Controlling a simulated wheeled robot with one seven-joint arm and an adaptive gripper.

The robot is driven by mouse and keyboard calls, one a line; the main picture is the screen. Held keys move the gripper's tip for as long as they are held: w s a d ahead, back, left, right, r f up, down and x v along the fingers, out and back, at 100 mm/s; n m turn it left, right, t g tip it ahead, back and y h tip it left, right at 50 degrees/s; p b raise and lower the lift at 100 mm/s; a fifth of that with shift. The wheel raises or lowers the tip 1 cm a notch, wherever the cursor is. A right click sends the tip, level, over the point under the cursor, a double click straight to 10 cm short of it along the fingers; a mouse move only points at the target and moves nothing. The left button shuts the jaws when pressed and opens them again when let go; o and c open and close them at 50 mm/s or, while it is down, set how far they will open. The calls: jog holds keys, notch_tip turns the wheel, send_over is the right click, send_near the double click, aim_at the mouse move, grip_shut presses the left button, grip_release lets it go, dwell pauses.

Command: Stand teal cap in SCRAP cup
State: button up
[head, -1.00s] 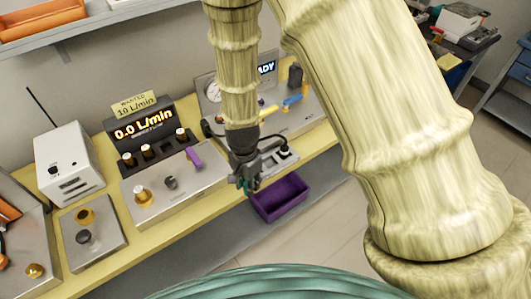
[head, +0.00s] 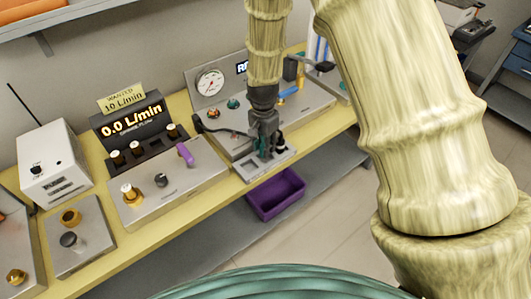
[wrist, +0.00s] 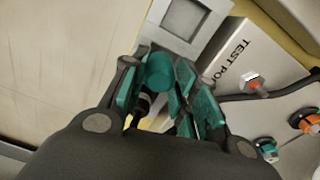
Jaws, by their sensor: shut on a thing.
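My gripper (head: 264,150) hangs over the small grey tray (head: 250,172) at the bench's front edge. In the wrist view, its teal-padded fingers (wrist: 165,92) are shut on a teal cap (wrist: 160,72), a short round piece. A dark cylinder shows just below the cap there. The tray's square recess (wrist: 180,18) lies beyond the fingertips in the wrist view. I cannot read a SCRAP label on anything, so I cannot tell which holder is the SCRAP cup. My gripper hides part of the tray in the head view.
An open purple bin (head: 276,196) sits below the bench edge. A metal panel with a gauge (head: 209,82) stands behind my gripper. A flow display (head: 131,122) with several knobs stands left. A black post (head: 280,142) stands close to my gripper's right.

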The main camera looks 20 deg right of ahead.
jog(key=shift+w+d+f, duration=0.1)
jog(key=shift+w+d, duration=0.2)
notch_tip(320, 180, down, 4)
jog(key=b, duration=0.3)
jog(key=shift+r, duration=0.3)
jog(key=o, duration=0.9)
notch_tip(320, 180, up, 12)
jog(key=shift+a+r+b, duration=0.1)
jog(key=shift+b, duration=1.15)
